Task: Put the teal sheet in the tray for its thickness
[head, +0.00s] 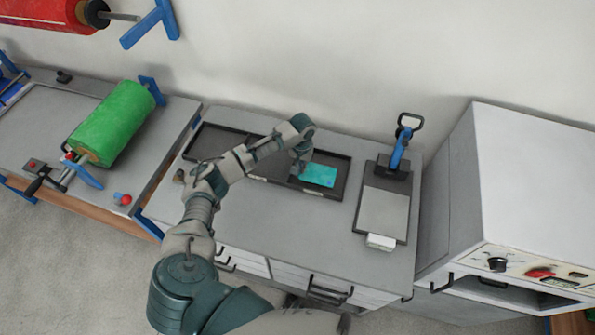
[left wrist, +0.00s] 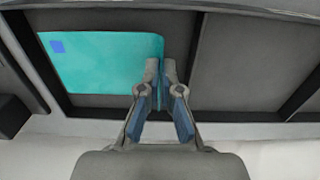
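The teal sheet (head: 318,175) is over the right-hand dark tray (head: 341,165) of a row on the grey bench, inside its outline. In the left wrist view the sheet (left wrist: 100,62) shows flat, with a small blue square near one corner. My left gripper (head: 298,168) is at the sheet's left edge in the head view. In the left wrist view its fingertips (left wrist: 161,72) are close together, with a strip of the sheet's edge between them. I cannot tell whether the sheet touches the tray floor. My right gripper is out of view.
Another dark tray (head: 210,142) lies left, partly behind my arm. A device with a blue handle (head: 400,150) and grey plate stands right of the trays. A grey oven-like cabinet (head: 520,190) is far right; a green roll (head: 112,123) lies left. The bench front is clear.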

